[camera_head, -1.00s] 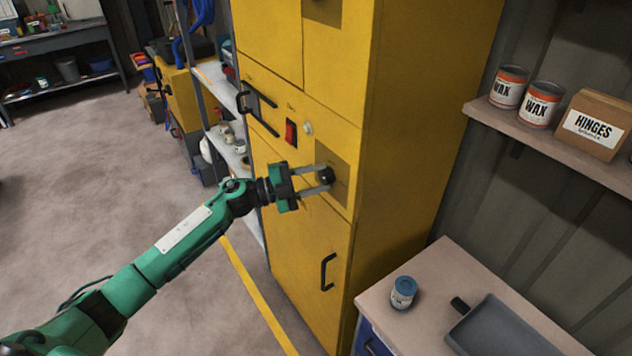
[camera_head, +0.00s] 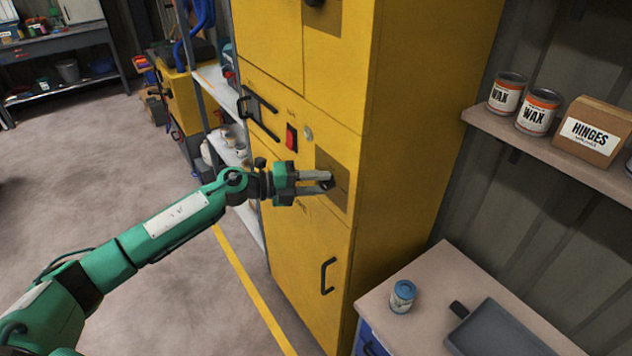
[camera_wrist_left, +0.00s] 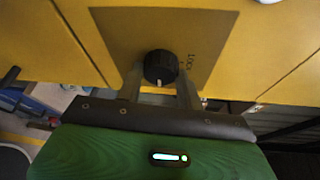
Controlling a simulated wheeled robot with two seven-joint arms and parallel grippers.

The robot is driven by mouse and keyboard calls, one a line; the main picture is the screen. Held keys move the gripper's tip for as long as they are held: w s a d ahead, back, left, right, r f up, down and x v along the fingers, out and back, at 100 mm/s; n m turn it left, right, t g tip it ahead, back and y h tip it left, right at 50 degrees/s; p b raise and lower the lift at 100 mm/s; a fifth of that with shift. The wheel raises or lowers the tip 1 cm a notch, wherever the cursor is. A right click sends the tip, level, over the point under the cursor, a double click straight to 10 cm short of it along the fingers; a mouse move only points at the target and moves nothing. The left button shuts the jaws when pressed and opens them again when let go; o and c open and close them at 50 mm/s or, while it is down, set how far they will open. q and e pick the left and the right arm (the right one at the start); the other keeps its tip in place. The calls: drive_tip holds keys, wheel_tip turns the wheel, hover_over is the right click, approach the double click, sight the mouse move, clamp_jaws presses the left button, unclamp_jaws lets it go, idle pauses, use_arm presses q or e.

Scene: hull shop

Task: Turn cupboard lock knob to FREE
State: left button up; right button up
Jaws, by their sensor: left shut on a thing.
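The yellow cupboard (camera_head: 300,240) stands in the middle of the head view. Its black lock knob sits on a darker square plate (camera_head: 336,172); the fingers mostly hide the knob in the head view. In the left wrist view the round black knob (camera_wrist_left: 161,67) shows a pale mark at its lower edge, and the word LOCK is printed on the plate to its right. My left gripper (camera_head: 328,180) reaches in from the left and is shut on the knob, one finger on each side of it. My right gripper is not in view.
Above the plate are a red switch (camera_head: 291,137) and a small round fitting (camera_head: 308,133). A black door handle (camera_head: 328,276) is below. A bench with a blue-lidded can (camera_head: 402,296) and a grey tray (camera_head: 502,332) stands right. Open floor lies left.

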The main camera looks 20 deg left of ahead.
use_arm(q)
drive_tip(key=shift+f, duration=0.1)
idle(0.3)
drive_tip(key=o, duration=1)
drive_tip(key=shift+s+a, duration=0.15)
drive_tip(key=shift+a, duration=0.2)
drive_tip(key=b+v, duration=0.6)
drive_tip(key=v, duration=0.7)
